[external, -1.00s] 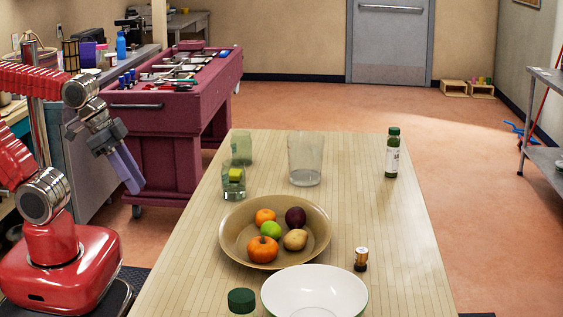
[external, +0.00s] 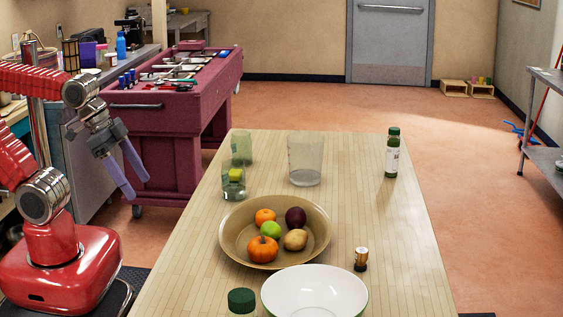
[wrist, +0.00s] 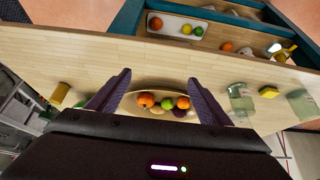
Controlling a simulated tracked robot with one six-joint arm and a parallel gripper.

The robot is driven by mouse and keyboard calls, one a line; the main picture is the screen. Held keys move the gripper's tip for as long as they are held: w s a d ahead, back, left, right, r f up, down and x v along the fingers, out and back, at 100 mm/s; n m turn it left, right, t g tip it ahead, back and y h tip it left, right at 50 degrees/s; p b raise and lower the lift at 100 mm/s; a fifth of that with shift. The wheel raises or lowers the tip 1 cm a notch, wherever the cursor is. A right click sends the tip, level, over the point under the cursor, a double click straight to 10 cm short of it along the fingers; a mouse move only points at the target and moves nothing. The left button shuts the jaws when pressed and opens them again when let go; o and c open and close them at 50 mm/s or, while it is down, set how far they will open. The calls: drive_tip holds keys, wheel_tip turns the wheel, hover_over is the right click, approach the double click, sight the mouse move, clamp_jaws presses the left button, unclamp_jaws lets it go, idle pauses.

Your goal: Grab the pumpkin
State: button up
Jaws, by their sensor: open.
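The pumpkin (external: 263,249) is orange with a stem. It lies in the wide tan bowl (external: 228,240) on the table, at the side near the external camera. A smaller orange fruit (external: 265,216), a green fruit (external: 270,230), a dark purple one (external: 295,216) and a tan potato-like one (external: 295,239) share the bowl. My gripper (external: 118,178) is open and empty, in the air left of the table and well apart from the bowl. In the wrist view the pumpkin (wrist: 146,100) shows between my spread fingers (wrist: 163,82), with the bowl partly hidden by my gripper.
A white bowl (external: 314,292) and a green-capped container (external: 241,301) stand at the near end. A small jar (external: 361,258) is right of the tan bowl. Glass vessels (external: 305,160) and a bottle (external: 392,155) stand farther back. The wrist view also shows a teal-edged shelf (wrist: 127,16) with fruit.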

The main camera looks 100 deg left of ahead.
drive_tip(key=w+d+n+t+h, duration=0.1)
drive_tip(key=w+d+n+t, duration=0.15)
drive_tip(key=w+d, duration=0.65)
drive_tip(key=w+d+n+t+h, duration=0.1)
drive_tip(key=w+d+t, duration=0.4)
drive_tip(key=w, duration=0.7)
drive_tip(key=n+g+y, duration=0.2)
drive_tip(key=n+y, duration=0.2)
drive_tip(key=y, duration=0.5)
approach(258, 240)
drive_tip(key=s+d, duration=0.1)
drive_tip(key=s, duration=0.2)
drive_tip(key=shift+w+r+t, duration=0.2)
drive_tip(key=shift+r+t, duration=0.05)
drive_tip(key=shift+r, duration=0.1)
drive_tip(key=shift+w, duration=0.1)
drive_tip(key=x, duration=0.8)
drive_tip(key=shift+w+f, duration=0.1)
drive_tip(key=shift+w, duration=0.1)
